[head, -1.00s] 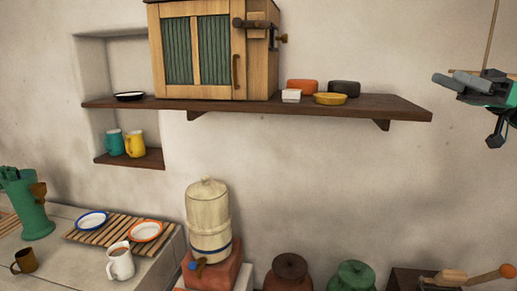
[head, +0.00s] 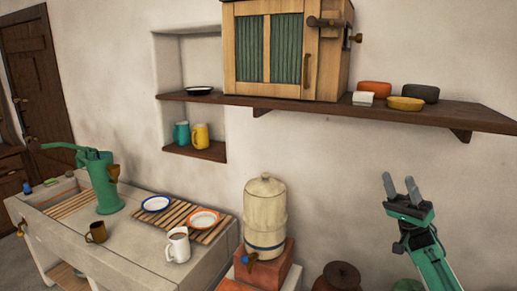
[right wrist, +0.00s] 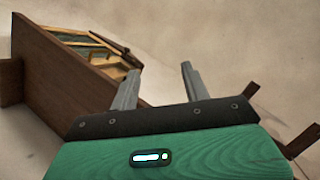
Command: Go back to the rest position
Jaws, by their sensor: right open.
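My right gripper (head: 400,188) is raised at the right of the head view, in front of the bare wall and below the right part of the shelf. Its two grey fingers point up and stand apart with nothing between them. The right wrist view shows the same open fingers (right wrist: 157,88), with the dark shelf and wooden cabinet beyond them at the upper left. My left gripper is in neither view.
A dark wall shelf (head: 430,117) carries a wooden cabinet (head: 254,55) and several small dishes. Below stand a cream water dispenser (head: 265,212), a stone counter (head: 130,240) with plates and mugs, and a green pump (head: 98,185). Open wall surrounds my right gripper.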

